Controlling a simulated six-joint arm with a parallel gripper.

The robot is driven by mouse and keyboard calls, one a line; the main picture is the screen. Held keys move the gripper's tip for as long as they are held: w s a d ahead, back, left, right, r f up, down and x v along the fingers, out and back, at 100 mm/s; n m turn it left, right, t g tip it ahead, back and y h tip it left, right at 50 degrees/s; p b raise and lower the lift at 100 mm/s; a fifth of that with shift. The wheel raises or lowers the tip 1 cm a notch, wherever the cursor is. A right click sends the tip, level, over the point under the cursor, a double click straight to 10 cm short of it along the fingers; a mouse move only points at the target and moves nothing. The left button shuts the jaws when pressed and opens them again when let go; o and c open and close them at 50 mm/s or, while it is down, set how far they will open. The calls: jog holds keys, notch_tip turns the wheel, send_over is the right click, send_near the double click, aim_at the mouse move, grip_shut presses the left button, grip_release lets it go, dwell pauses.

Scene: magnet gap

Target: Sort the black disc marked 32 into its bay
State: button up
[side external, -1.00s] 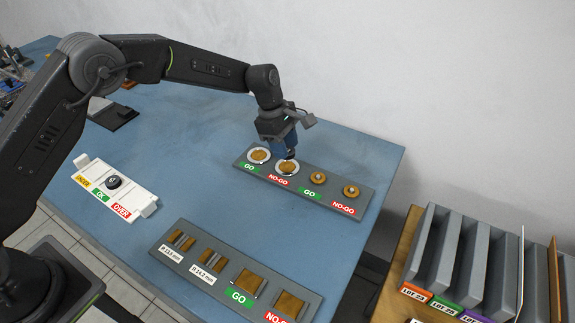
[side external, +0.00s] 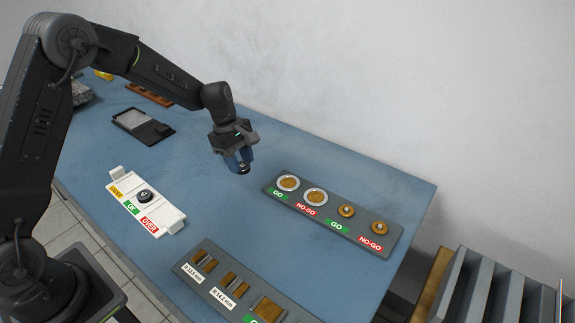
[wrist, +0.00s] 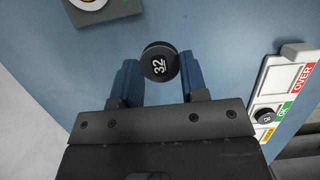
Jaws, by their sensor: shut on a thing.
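My gripper (side external: 241,166) is shut on a black disc (wrist: 160,63) marked 32 in white. The wrist view shows the disc between the two blue fingertips (wrist: 159,74), its number facing the camera. In the side view the disc (side external: 243,170) is held above the blue table. The white bay tray (side external: 168,210) lies to the left and in front, with bays labelled UNDER, OK and OVER. Another black disc (side external: 145,195) sits in its OK bay. The tray (wrist: 270,80) also shows at the right of the wrist view.
A grey gauge board (side external: 331,202) with GO and NO-GO rings and plugs lies right of my gripper. A second grey board (side external: 222,263) with gauges lies at the front. A dark case (side external: 142,125) lies at the back left. Grey slotted bins (side external: 480,290) stand at the right.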

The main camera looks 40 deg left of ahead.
jog(key=s+a, duration=0.8)
jog(key=s, duration=0.2)
send_over(165, 215)
jog(key=a, duration=0.1)
jog(key=shift+s+f, duration=0.1)
jog(key=shift+f, duration=0.15)
jog(key=shift+f, duration=2.85)
jog(key=shift+f, duration=0.15)
jog(key=o, duration=1.5)
jog(key=v, duration=1.3)
jog(key=shift+a+r, duration=0.2)
jog(key=shift+r, duration=0.15)
